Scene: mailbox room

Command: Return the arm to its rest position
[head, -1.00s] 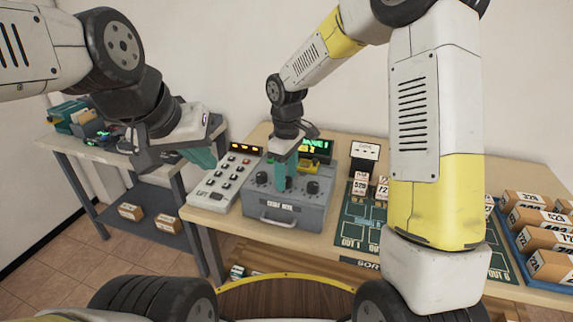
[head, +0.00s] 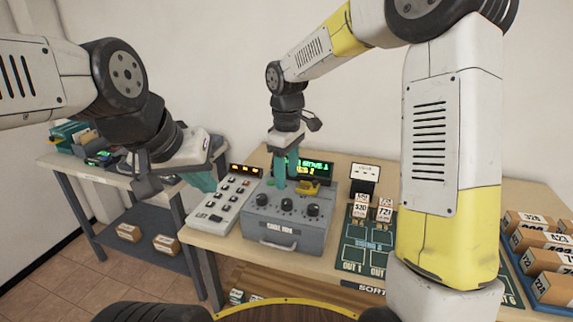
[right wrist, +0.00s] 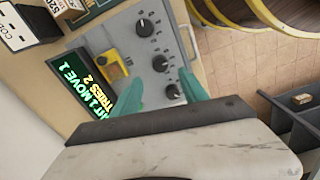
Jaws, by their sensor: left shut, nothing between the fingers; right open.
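My right arm reaches across the head view from the right. Its right gripper (head: 284,180) is above the grey dial box (head: 284,244) on the table. In the right wrist view its two teal fingers (right wrist: 165,105) are apart with nothing held between them, over the box top with its black knobs (right wrist: 160,63). My left gripper (head: 204,182) is at the left, beside the white keypad panel (head: 222,199), and it is shut and empty. Its fingers are partly seen edge-on.
A green-lit display (head: 305,167) stands behind the box with a yellow part (head: 306,188) in front. A green sorting mat (head: 367,250) and a card stand (head: 364,178) lie to the right. A blue rack of boxes (head: 540,262) is at far right. A side table (head: 90,168) stands left.

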